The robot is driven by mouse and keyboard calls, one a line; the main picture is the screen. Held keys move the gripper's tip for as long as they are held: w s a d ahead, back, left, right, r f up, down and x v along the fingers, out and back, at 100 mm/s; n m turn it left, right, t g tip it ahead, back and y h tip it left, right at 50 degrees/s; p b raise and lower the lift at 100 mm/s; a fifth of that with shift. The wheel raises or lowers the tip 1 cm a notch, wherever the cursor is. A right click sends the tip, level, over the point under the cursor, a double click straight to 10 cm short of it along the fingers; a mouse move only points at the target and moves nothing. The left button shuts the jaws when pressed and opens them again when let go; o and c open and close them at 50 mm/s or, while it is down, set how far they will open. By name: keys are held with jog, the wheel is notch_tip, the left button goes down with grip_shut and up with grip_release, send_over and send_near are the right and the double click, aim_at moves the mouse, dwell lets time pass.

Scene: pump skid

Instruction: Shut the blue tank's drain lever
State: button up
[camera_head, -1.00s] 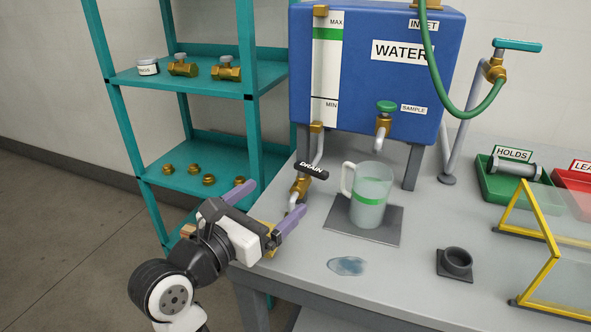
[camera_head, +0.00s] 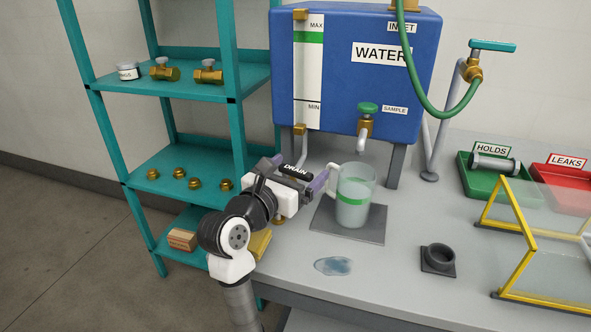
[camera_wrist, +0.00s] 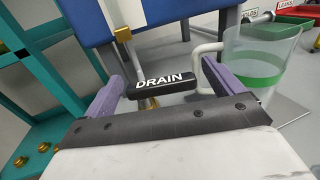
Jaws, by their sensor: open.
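The blue tank (camera_head: 330,90), labelled WATER, stands at the back of the bench. Its black drain lever (camera_head: 297,172), marked DRAIN, lies crosswise below the tank, pointing to the right and slightly toward me. My gripper (camera_head: 298,173) is open around the lever; the wrist view also shows my gripper (camera_wrist: 162,84). I cannot tell whether a finger touches the lever. My gripper hides most of the brass drain valve in the head view.
A clear jug (camera_head: 355,198) with a green band stands on a dark pad (camera_head: 330,232), close right of my fingers. A puddle (camera_head: 333,266) and a black holder (camera_head: 438,259) lie on the bench. A teal shelf (camera_head: 185,82) stands at left.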

jog(key=c, duration=1)
jog(key=y+p, duration=0.1)
jog(key=n+t+y+p, duration=0.1)
jog(key=n+p, duration=0.1)
jog(key=shift+w+d+r+t+y, duration=0.2)
jog(key=shift+w+t+y, duration=0.1)
jog(key=shift+y, duration=0.1)
jog(key=shift+f+n+t+y+p, duration=0.25)
jog(key=shift+n+y+p, duration=0.35)
jog(key=shift+y+p, duration=0.3)
jog(key=o, duration=1)
jog(key=shift+a, duration=0.1)
